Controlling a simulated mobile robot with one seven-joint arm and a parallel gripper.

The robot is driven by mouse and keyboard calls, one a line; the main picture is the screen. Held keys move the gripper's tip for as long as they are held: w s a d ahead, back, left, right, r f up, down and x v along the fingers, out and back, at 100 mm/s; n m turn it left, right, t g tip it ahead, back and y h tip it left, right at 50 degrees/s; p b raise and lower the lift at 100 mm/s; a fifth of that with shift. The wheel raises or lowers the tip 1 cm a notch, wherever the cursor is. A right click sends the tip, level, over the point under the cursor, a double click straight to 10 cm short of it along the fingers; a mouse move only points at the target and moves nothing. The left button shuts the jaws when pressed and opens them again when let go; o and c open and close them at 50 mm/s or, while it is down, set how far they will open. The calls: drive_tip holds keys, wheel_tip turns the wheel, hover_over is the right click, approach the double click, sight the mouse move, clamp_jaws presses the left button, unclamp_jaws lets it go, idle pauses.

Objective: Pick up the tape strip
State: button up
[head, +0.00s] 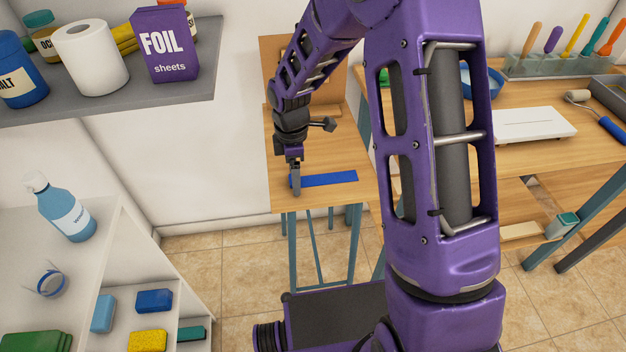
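A flat blue tape strip (328,180) lies on the small wooden table (338,150), near its front edge. My gripper (296,188) points down at the strip's left end. Its fingers overlap that end in the picture and hide part of it. I cannot tell whether the fingers touch the strip or whether they are open or shut.
A grey shelf (130,106) at upper left holds a paper roll (92,60) and a purple foil box (160,45). A workbench (520,155) stands at right.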

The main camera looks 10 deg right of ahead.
clamp_jaws()
wheel_tip(320, 180, up, 10)
drive_tip(key=p, duration=0.1)
drive_tip(key=shift+p, duration=0.4)
idle(0.3)
